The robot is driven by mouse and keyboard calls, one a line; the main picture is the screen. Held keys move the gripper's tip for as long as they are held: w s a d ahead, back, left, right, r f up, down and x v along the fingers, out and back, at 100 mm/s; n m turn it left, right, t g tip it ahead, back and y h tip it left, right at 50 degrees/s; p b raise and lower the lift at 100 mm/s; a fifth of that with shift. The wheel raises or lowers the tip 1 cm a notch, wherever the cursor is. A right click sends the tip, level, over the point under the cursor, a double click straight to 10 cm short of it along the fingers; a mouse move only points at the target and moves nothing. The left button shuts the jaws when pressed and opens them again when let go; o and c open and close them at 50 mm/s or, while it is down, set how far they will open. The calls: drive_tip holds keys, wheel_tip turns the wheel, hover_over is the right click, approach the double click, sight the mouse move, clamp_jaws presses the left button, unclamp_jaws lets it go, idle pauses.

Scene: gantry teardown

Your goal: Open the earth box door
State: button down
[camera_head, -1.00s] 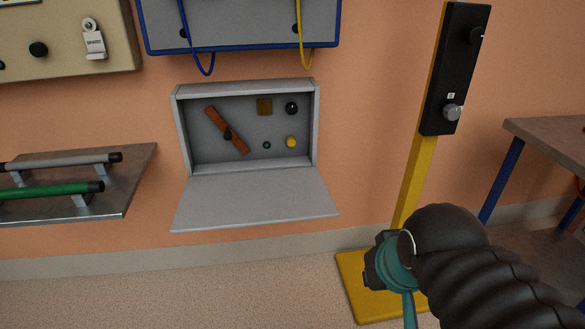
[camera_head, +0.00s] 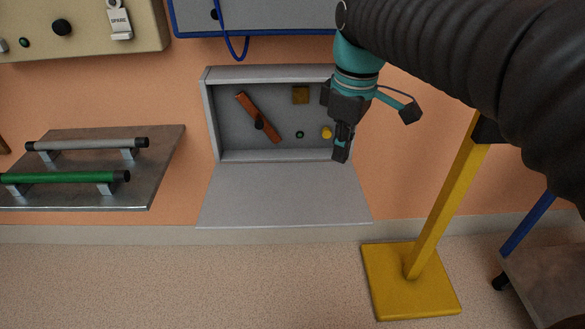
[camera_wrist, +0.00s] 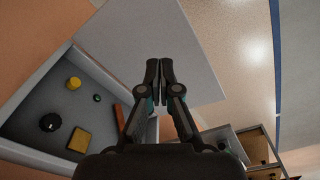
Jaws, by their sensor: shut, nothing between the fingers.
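The grey earth box (camera_head: 208,110) is on the wall in the head view. Its door (camera_head: 285,195) is hinged down at the lower edge and stands open, sloping out towards me. Inside are a red-brown lever (camera_head: 258,118), a brass-coloured square (camera_head: 300,95), a small green knob (camera_head: 300,134) and a yellow knob (camera_head: 326,132). The wrist view also shows a black knob (camera_wrist: 50,122) inside. My gripper (camera_head: 341,156) is shut and empty, in front of the box's right side. In the wrist view my gripper (camera_wrist: 160,68) overlaps the open door (camera_wrist: 185,40); whether they touch I cannot tell.
A yellow post with a square base (camera_head: 412,285) stands right of the box. A shelf with a green bar and a grey bar (camera_head: 150,165) is on the left. Blue-edged and beige panels hang above. The floor below the door is clear.

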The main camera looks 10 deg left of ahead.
drive_tip(key=w+a+n+g+h+p, duration=0.1)
drive_tip(key=w+a+n+g, duration=0.15)
drive_tip(key=a+n, duration=0.6)
drive_tip(key=m+b, duration=0.2)
drive_tip(key=b, duration=0.2)
approach(286, 202)
drive_tip(key=shift+t, duration=0.25)
drive_tip(key=f, duration=0.2)
drive_tip(key=s+f, duration=0.1)
drive_tip(key=f, duration=0.3)
drive_tip(key=shift+s+f, duration=0.25)
